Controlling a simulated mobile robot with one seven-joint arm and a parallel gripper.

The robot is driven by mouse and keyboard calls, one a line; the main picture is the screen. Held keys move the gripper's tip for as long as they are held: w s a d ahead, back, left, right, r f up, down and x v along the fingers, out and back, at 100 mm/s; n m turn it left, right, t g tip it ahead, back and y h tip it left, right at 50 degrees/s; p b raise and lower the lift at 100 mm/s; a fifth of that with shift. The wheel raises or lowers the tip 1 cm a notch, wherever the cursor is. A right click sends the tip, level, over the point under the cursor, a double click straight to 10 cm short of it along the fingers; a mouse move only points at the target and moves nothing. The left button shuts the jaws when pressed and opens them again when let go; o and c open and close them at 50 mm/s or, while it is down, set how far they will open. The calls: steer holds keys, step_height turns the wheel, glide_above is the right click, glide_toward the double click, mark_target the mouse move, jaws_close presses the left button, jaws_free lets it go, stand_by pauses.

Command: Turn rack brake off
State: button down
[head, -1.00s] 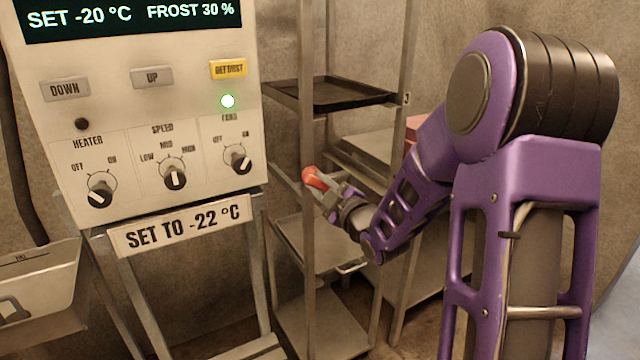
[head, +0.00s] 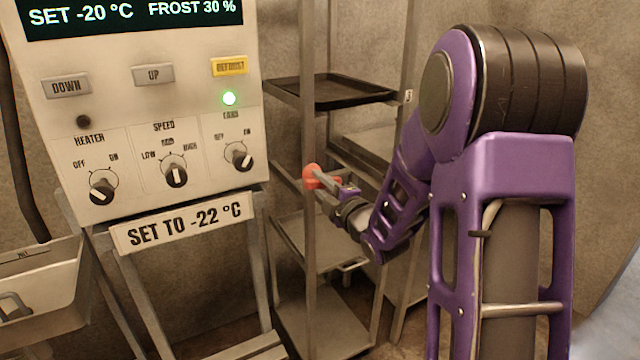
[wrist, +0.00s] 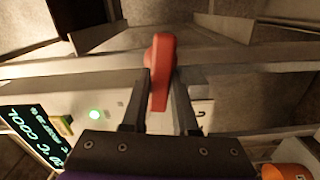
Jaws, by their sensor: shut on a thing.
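The rack brake is a red lever (head: 312,178) on the front post of the metal rack (head: 309,120). In the wrist view the red lever (wrist: 160,75) stands between the two fingers, its rounded end beyond the fingertips. My gripper (head: 325,181) is at the post and shut on the lever; it also shows in the wrist view (wrist: 160,85). The fingers hide part of the lever in the head view. Any marking of the brake's positions cannot be made out.
A control panel (head: 140,120) with knobs and a lit green lamp (head: 229,98) stands left of the rack. A black tray (head: 345,90) lies on an upper shelf. A steel bin (head: 45,290) is at the far left. An orange thing (wrist: 285,172) shows at the wrist view's lower right.

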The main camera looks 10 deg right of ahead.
steer(key=shift+r, duration=0.1)
steer(key=c, duration=0.7)
jaws_free()
steer(key=shift+s, duration=0.1)
